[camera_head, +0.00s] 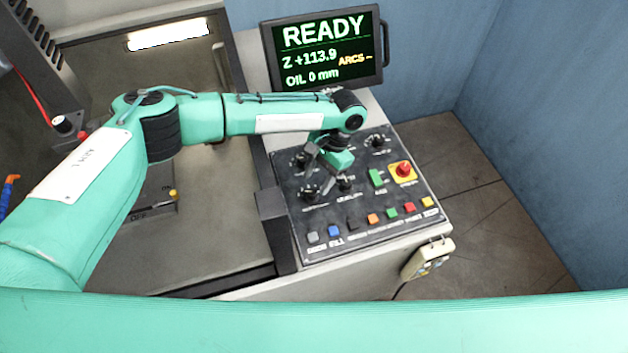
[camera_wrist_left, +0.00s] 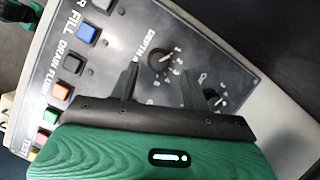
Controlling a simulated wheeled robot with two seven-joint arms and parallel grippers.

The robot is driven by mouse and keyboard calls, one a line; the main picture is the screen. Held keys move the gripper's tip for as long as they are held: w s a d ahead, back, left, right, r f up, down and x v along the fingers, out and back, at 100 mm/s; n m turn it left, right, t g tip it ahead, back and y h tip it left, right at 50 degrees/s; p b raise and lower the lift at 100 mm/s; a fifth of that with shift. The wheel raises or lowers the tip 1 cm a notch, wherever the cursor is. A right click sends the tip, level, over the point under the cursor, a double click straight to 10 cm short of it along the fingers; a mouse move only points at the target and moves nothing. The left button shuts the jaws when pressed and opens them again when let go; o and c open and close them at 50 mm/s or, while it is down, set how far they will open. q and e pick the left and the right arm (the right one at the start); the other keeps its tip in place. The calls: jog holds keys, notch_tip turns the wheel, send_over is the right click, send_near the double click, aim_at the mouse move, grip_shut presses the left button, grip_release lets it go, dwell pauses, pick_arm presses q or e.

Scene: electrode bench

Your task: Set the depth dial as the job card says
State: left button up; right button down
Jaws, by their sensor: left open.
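The depth dial (camera_wrist_left: 160,57) is a dark round knob with white marks around it on the black control panel (camera_wrist_left: 225,65). It lies just beyond and between the fingertips of my left gripper (camera_wrist_left: 159,75), which is open with nothing between its fingers. I cannot tell whether the fingers touch the dial, and its exact setting is too small to read. In the head view, my left gripper (camera_head: 317,168) reaches down over the panel's left part, close to the depth dial (camera_head: 311,193). No job card can be made out. My right gripper is not in view.
Another dial (camera_wrist_left: 213,95) sits close by the right finger. A row of coloured buttons, including blue FILL (camera_head: 334,230), runs along the panel's front. A red emergency knob (camera_head: 404,169) stands at the right. The screen (camera_head: 322,48) reads READY, Z +113.9, OIL 0 mm.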

aim_at(312, 191)
pick_arm(q)
jog(key=shift+p+x, duration=0.3)
jog(key=shift+x, duration=0.85)
jog(key=shift+s+a+f, duration=0.1)
jog(key=shift+s+f, duration=0.05)
jog(key=shift+f, duration=0.4)
jog(key=c, duration=1)
jog(key=shift+o, duration=0.2)
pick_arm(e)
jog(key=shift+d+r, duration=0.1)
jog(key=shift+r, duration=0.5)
